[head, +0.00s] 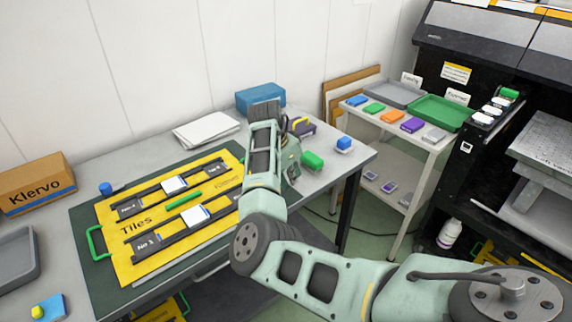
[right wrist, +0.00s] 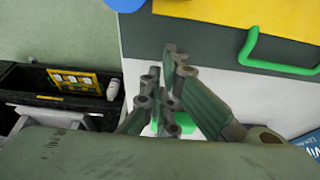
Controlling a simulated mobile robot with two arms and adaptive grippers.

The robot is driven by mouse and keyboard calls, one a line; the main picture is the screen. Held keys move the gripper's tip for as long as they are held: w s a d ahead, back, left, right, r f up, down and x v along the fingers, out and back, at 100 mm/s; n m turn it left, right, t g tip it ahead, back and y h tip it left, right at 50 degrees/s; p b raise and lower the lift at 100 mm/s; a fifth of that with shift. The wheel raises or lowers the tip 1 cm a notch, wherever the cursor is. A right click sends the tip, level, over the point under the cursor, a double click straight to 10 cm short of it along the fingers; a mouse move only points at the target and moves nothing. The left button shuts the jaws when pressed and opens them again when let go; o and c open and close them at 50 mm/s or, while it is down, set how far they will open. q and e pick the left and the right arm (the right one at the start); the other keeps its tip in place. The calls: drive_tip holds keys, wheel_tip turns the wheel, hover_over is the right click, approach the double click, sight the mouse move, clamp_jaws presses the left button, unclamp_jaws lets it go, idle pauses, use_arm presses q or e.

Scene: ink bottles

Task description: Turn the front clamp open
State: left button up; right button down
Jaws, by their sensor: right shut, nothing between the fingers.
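A yellow board (head: 130,222) marked "Tiles" lies on a dark green mat on the table. Two black rails run along it: the front rail (head: 155,246) reads "No 3", and each carries a white tile piece (head: 194,215). A green bar (head: 183,201) lies between them. I cannot tell which part is the front clamp; my arm may hide it. My right gripper (head: 265,108) is shut and empty, beyond the board's right end, before a blue box. The right wrist view shows its fingers (right wrist: 172,65) together, with a green thing (right wrist: 185,123) partly hidden behind them.
White paper (head: 207,130) and the blue box (head: 260,96) are at the table's back. A white cart (head: 395,147) with trays stands right. A cardboard box (head: 38,186) sits left.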

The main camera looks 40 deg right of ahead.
drive_tip(key=a+p, duration=0.1)
drive_tip(key=a, duration=0.3)
drive_tip(key=shift+s, duration=0.2)
drive_tip(key=shift+f, duration=0.1)
drive_tip(key=shift+w, duration=0.1)
